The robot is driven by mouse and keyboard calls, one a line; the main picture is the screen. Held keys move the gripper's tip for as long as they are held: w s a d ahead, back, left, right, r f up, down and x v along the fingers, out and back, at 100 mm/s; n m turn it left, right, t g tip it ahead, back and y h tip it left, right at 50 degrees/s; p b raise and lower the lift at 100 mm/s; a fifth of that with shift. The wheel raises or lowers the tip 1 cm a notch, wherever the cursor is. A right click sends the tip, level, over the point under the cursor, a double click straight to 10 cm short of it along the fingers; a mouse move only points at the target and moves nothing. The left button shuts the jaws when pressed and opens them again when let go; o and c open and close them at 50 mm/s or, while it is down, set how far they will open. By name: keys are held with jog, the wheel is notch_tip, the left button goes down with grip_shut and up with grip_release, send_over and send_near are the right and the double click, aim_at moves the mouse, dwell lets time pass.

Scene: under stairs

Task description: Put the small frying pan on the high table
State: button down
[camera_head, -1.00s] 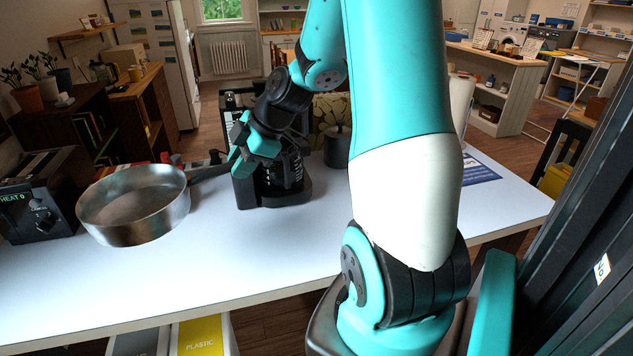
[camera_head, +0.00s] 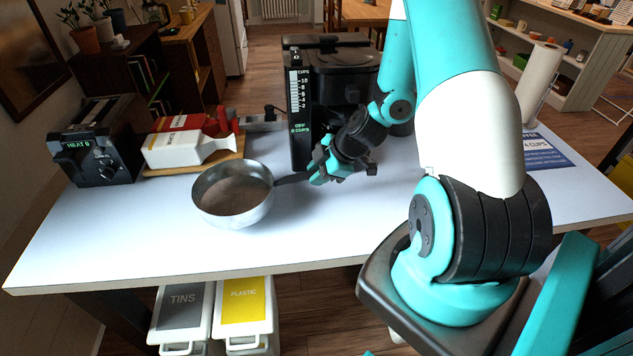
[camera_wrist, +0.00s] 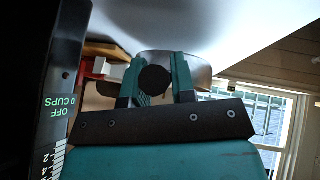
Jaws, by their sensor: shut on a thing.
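The small frying pan (camera_head: 233,194) is a round steel pan with a dark handle, held level at the white table (camera_head: 130,240) in the head view. I cannot tell whether its base touches the top. My gripper (camera_head: 318,170) is shut on the handle, to the right of the bowl and in front of the coffee maker. In the wrist view, the dark handle end shows between the teal fingers of my gripper (camera_wrist: 153,82). The grey side of the pan (camera_wrist: 201,67) shows behind them, partly hidden by the fingers.
A black coffee maker (camera_head: 330,75) stands close behind my gripper. A toaster (camera_head: 100,145) and a wooden board with red and white cartons (camera_head: 185,150) are at left. A paper roll (camera_head: 538,82) is at right. The table's front left is clear. Bins (camera_head: 245,305) stand below.

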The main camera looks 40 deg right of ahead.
jog(key=shift+a+f+p, duration=0.1)
jog(key=shift+f+p, duration=0.25)
jog(key=shift+f, duration=1.45)
jog(key=c, duration=1.4)
grip_release()
jog(key=shift+f, duration=0.2)
jog(key=o, duration=0.5)
jog(key=shift+c, duration=0.2)
jog(key=shift+r, duration=0.15)
jog(key=b+v, duration=0.4)
jog(key=v, duration=0.8)
jog(key=a+r+m+g+y, duration=0.15)
jog(key=a+r, duration=0.25)
jog(key=a, duration=0.4)
jog(key=a+r+g, duration=0.2)
jog(key=a+r, duration=0.2)
jog(key=a, duration=0.4)
jog(key=s+a+r+m+g, duration=0.1)
jog(key=s+a+r+m, duration=0.1)
jog(key=s+a+r, duration=0.2)
jog(key=s+a+r+m+g+h, duration=0.1)
jog(key=s+a+r, duration=0.3)
jog(key=s+a, duration=0.4)
jog(key=shift+s+a+r+m, duration=0.2)
jog(key=shift+a+r+m, duration=0.15)
jog(key=shift+a, duration=0.85)
